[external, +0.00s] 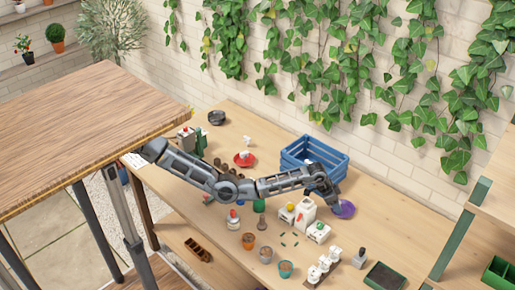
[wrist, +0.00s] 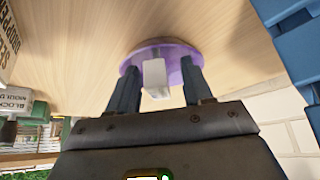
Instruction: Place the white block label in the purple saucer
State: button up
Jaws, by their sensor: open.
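My gripper (external: 337,203) is over the saucer. In the wrist view my gripper (wrist: 159,78) is open, with one finger on each side of the white block label (wrist: 155,77). The label overlaps the saucer and looks upright or slightly tilted; its contact with the saucer is hard to tell. A gap shows between the label and each finger. In the external view my gripper hides the label.
The blue crate (external: 315,151) stands close behind my gripper, and its edge shows in the wrist view (wrist: 298,40). White containers (external: 305,213) stand just left of the saucer. A red saucer (external: 244,159) and several small pots are farther left. The table right of the purple saucer is clear.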

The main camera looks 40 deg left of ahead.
jog(key=shift+r, duration=0.3)
jog(key=p+v, duration=0.1)
jog(key=v, duration=1)
jog(key=shift+s+a+r, duration=0.15)
jog(key=shift+a+r, duration=0.05)
jog(key=shift+r, duration=0.1)
